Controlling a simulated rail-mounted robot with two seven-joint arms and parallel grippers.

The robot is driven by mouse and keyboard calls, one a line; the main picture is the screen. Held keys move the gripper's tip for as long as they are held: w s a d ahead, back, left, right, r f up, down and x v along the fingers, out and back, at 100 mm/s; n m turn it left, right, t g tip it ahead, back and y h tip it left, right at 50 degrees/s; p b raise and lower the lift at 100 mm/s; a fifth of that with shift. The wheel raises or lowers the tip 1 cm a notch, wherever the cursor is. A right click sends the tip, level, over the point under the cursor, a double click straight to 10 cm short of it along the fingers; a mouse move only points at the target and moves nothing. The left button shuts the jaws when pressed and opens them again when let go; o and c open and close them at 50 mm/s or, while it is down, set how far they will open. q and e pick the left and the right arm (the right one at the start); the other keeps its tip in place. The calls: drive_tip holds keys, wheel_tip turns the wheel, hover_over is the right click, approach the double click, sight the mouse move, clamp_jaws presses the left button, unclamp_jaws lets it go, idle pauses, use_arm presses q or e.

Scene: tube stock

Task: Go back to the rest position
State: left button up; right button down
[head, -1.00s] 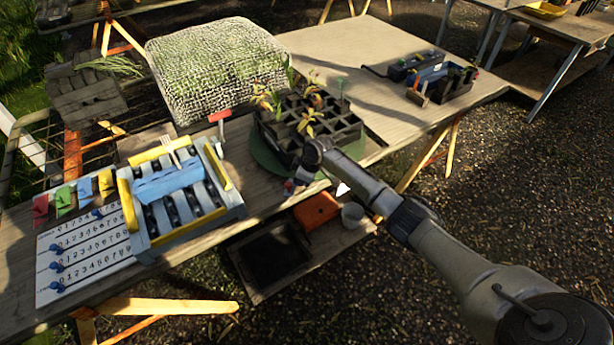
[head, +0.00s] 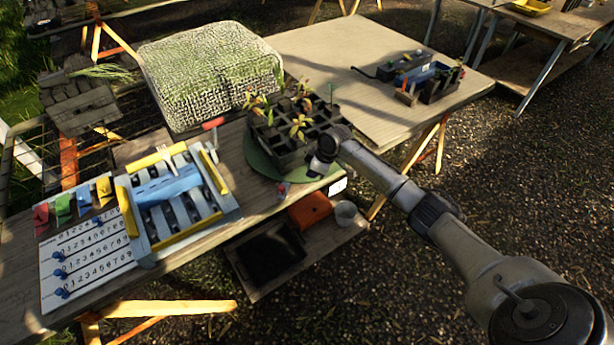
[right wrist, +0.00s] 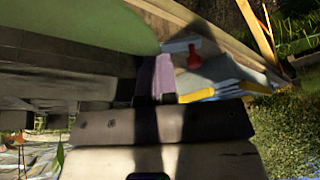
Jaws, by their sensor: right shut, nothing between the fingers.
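My right gripper (head: 318,168) is at the front right edge of the round green mat, just in front of the black cell tray (head: 290,150). Its fingers are small and dark in the head view. In the right wrist view my right gripper (right wrist: 154,78) has its fingers together, with nothing visible between them. My right arm reaches in from the lower right. My left gripper is not in view.
The green mat (head: 258,158) carries the tray with seedlings. A blue and yellow rack (head: 230,203) and a numbered board (head: 50,290) lie to the left. A woven block (head: 210,75) stands behind. An orange box (head: 310,210) sits on the lower shelf. The right tabletop (head: 340,60) has free room.

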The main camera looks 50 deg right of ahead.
drive_tip(key=v, duration=0.2)
drive_tip(key=shift+s+r, duration=0.2)
